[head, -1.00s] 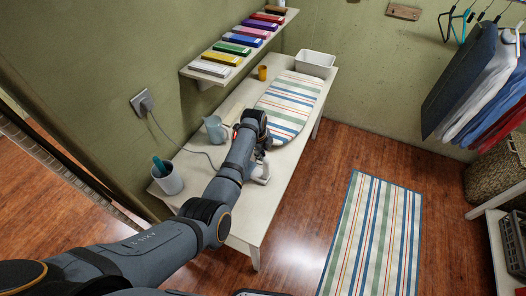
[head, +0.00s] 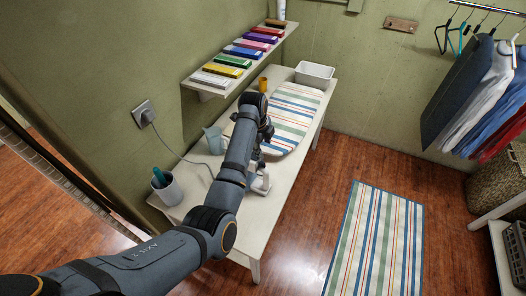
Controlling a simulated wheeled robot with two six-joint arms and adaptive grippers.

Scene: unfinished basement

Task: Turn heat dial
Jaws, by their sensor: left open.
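A white and grey object that looks like an iron (head: 261,183) stands on the white table, mostly hidden behind my left arm. I cannot make out a heat dial on it. A cord (head: 187,161) runs from the wall plug across the table and behind my arm toward it. My left gripper (head: 265,140) is open, above the table beside the near end of the striped ironing pad (head: 296,103), beyond the iron-like object in the picture. Its fingers are dark and partly hidden by its own body. My right gripper is not in view.
The table (head: 274,209) also holds a blue-grey jug (head: 213,140), a grey pot (head: 167,191), an orange cup (head: 263,84) and a white bin (head: 314,74). A wall shelf (head: 208,88) with coloured boxes hangs above. Clothes hang at right; the floor around the striped rug (head: 376,240) is open.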

